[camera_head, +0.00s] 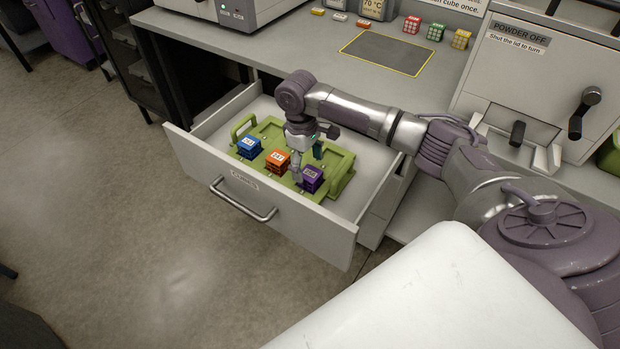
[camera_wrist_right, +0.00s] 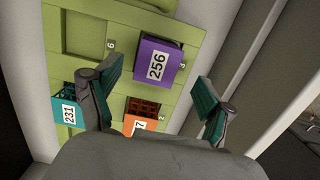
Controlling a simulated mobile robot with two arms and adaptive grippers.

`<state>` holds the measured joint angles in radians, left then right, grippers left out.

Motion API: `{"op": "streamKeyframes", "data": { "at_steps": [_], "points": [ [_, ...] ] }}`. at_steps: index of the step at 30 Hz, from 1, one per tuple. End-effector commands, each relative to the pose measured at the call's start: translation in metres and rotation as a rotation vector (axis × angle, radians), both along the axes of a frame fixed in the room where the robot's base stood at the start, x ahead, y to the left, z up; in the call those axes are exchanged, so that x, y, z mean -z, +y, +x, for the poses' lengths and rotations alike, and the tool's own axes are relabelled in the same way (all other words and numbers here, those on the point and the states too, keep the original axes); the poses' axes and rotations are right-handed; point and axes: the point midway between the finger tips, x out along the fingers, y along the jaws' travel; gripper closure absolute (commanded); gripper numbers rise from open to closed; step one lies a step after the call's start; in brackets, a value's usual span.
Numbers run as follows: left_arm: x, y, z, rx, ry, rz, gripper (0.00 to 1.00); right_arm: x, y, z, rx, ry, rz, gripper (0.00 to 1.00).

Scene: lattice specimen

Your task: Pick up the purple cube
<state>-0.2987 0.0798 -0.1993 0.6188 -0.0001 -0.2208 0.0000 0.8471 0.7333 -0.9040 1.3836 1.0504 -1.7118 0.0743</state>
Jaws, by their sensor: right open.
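The purple cube (camera_head: 311,179), labelled 256 in the right wrist view (camera_wrist_right: 160,60), sits in the green tray (camera_head: 341,178), in the pocket marked 3. My right gripper (camera_head: 308,160) is open and empty above the tray, close to the purple cube. In the right wrist view its two fingers (camera_wrist_right: 160,84) are spread wide. The purple cube shows beyond the fingertips, between their lines, and appears untouched. My left gripper is not in view.
The tray lies in an open drawer (camera_head: 231,188). An orange cube (camera_head: 277,161) and a blue cube (camera_head: 248,147) stand left of the purple one. The wrist view shows a teal cube (camera_wrist_right: 67,108) labelled 231 and an empty pocket (camera_wrist_right: 84,36). Drawer walls surround the tray.

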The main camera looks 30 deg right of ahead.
Motion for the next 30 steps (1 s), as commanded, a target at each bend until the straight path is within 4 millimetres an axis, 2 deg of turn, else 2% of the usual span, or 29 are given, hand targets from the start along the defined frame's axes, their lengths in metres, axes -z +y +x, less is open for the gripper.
{"op": "streamKeyframes", "data": {
  "at_steps": [3, 7, 17, 28, 30],
  "points": [
    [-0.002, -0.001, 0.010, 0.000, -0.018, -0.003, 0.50, 0.020, -0.004, -0.002, 0.001, 0.005, -0.002, 0.19],
    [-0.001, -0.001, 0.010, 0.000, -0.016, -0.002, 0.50, 0.036, -0.005, -0.003, 0.000, 0.002, -0.002, 0.19],
    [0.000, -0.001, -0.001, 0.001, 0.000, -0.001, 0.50, 0.043, -0.005, -0.004, -0.001, 0.002, -0.002, 0.20],
    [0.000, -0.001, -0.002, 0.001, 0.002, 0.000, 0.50, 0.042, -0.005, -0.004, -0.001, 0.001, -0.001, 0.82],
    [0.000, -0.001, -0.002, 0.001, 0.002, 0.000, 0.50, 0.042, -0.005, -0.003, -0.001, 0.001, -0.001, 0.83]
  ]
}}
